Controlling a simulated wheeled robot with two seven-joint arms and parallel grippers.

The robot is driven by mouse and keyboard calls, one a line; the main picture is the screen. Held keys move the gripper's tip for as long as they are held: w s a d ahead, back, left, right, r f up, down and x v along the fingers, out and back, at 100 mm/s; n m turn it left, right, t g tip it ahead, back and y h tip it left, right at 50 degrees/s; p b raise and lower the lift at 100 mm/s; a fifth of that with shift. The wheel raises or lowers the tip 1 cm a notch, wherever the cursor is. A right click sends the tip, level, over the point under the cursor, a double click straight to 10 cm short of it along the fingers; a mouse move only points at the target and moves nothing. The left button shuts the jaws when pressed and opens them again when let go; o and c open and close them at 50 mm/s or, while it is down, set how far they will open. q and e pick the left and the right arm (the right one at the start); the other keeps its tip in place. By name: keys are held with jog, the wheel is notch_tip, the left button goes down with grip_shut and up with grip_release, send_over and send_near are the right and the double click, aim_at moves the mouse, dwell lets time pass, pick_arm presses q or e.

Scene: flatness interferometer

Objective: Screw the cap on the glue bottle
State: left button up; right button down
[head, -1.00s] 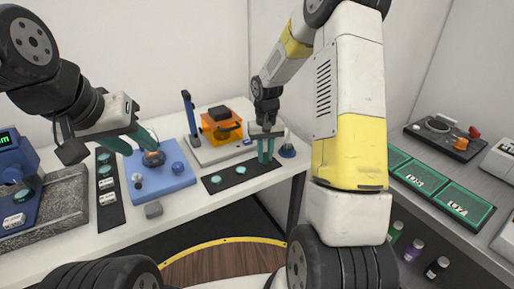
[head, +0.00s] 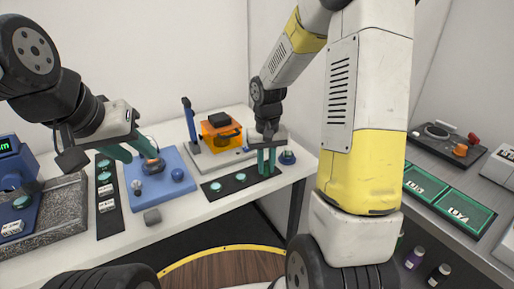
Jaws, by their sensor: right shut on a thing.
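My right gripper (head: 267,168) points straight down over the right end of the dark mat at the table's right side. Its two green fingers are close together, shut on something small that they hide. A small dark blue round thing with a lighter top (head: 288,158) stands just right of the fingers; I cannot tell whether it is the glue bottle or its holder. My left gripper (head: 136,153) is tilted over the blue tray (head: 160,190), its green fingers apart, near an orange and dark round piece (head: 153,166). I cannot make out the cap.
An orange device (head: 221,135) on a pale base stands behind. The dark mat (head: 228,187) carries pale discs. A dark strip (head: 108,220) and a grey stone slab (head: 60,205) are at left.

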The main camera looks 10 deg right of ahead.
jog(key=s+a, duration=0.1)
jog(key=s, duration=0.7)
jog(key=shift+s+a+r, duration=0.25)
jog(key=shift+s+r, duration=0.05)
jog(key=shift+r, duration=0.1)
jog(key=shift+w, duration=0.1)
